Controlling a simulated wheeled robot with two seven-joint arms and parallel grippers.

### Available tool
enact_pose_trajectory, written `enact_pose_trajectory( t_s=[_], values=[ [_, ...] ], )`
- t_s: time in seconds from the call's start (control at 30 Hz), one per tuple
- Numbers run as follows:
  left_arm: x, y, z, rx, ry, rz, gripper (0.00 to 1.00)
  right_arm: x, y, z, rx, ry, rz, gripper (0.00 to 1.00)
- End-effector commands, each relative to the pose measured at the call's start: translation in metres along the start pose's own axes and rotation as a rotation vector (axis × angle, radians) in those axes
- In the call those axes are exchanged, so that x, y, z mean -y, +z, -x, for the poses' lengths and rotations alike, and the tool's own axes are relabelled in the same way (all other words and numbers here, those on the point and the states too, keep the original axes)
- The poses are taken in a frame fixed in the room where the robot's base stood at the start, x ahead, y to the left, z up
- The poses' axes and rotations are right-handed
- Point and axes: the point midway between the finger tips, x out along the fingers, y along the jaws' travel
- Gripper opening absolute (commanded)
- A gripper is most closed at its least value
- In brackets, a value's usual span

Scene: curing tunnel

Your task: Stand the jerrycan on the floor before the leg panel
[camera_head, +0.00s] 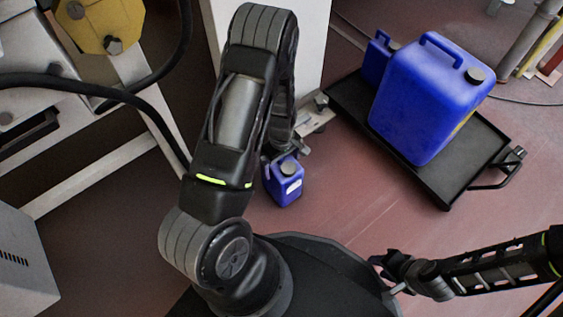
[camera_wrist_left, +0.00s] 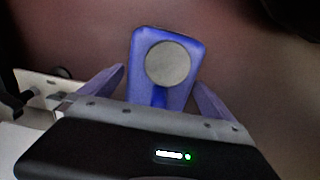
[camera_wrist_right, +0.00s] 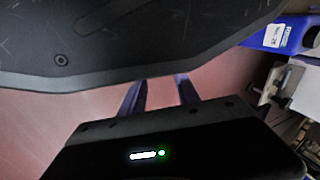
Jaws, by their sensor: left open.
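A small blue jerrycan (camera_head: 284,184) with a grey cap and white label stands upright on the floor, just before the foot of the white leg panel (camera_head: 303,45). In the left wrist view the jerrycan (camera_wrist_left: 148,42) shows from above, cap facing the camera. My left gripper (camera_wrist_left: 160,95) is open, its fingers either side of the jerrycan's near part; I cannot tell whether they touch it. In the head view my left arm hides most of that gripper. My right gripper (camera_wrist_right: 160,93) is open and empty above bare floor, beside my base, away from the jerrycan.
A black cart (camera_head: 433,185) at the right carries a large blue jerrycan (camera_head: 425,100) and a smaller one (camera_head: 376,58). A white machine frame (camera_head: 85,185) and a grey box (camera_head: 22,265) stand left. Floor between the small jerrycan and cart is clear.

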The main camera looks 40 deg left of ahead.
Motion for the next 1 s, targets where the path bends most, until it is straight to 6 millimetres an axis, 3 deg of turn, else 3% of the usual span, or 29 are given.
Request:
enact_pose_trajectory(
  t_s=[0.17,0.6,0.77,1.0],
  values=[
    [-0.001,0.0,0.023,0.0,0.001,0.0,1.0,0.004,0.001,0.013,0.005,0.0,0.001,0.38],
    [-0.001,0.0,0.109,-0.001,0.002,0.0,1.0,0.017,0.004,0.057,0.027,0.0,0.003,0.38],
    [0.0,0.0,0.12,0.0,0.0,0.0,1.0,0.018,0.005,0.061,0.032,0.0,0.004,0.38],
    [0.0,0.0,0.121,0.0,0.0,0.0,1.0,0.018,0.006,0.061,0.033,0.0,0.004,0.38]
  ],
)
